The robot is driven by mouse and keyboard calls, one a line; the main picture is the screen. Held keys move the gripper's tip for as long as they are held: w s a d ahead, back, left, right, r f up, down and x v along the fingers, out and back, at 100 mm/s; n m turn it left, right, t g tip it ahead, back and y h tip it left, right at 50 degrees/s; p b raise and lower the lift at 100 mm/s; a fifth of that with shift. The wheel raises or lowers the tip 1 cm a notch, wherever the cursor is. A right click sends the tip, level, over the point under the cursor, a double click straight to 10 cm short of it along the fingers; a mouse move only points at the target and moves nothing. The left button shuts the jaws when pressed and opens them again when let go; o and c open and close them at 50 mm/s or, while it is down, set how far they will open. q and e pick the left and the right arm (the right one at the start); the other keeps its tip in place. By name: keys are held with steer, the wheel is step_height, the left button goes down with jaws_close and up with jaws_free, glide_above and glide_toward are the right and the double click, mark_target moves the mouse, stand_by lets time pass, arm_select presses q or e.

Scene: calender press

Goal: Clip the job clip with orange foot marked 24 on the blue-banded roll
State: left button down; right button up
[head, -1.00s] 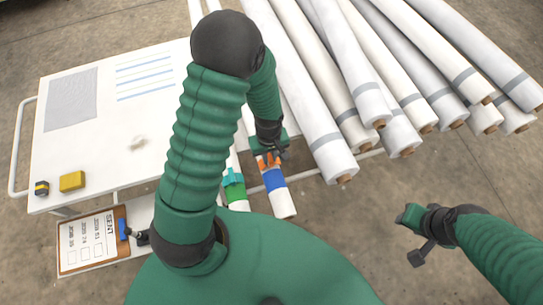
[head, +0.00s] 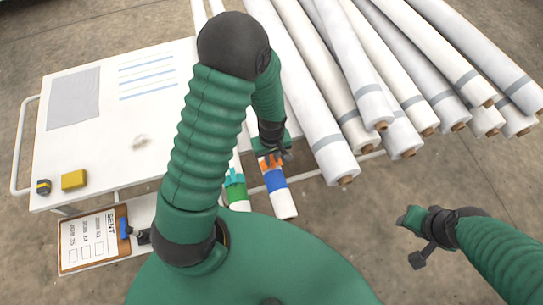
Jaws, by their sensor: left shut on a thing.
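The blue-banded roll (head: 281,203) is white and lies on the cart's right side, its near end pointing toward me. Its blue band (head: 275,181) is near that end. The job clip with an orange foot (head: 270,161) is on or against the roll just above the blue band; I cannot tell whether it is fully seated. Its number is not readable. My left gripper (head: 272,152) is shut on this clip, reaching down over the roll. My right gripper (head: 413,235) is away from the rolls at the lower right, over the floor; its jaws are unclear.
A green-banded roll (head: 237,192) with a teal clip (head: 233,177) lies just left. Several grey-banded white rolls (head: 325,150) are piled at the right. The white table (head: 105,140) holds a yellow block (head: 74,180) and a tape measure (head: 43,187). A clipboard (head: 92,240) lies below it.

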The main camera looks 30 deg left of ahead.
arm_select(q)
steer(key=shift+d, duration=0.45)
steer(key=c, duration=1.4)
jaws_free()
steer(key=shift+a, duration=0.15)
steer(key=shift+c, duration=0.2)
steer(key=shift+o, duration=0.7)
steer(key=shift+a, duration=0.15)
arm_select(e)
steer(key=shift+d+f, duration=0.1)
steer(key=shift+d, duration=0.05)
arm_select(q)
steer(key=o, duration=0.4)
steer(key=shift+o, duration=0.4)
arm_select(e)
steer(key=shift+d, duration=0.2)
arm_select(q)
steer(key=shift+r, duration=0.1)
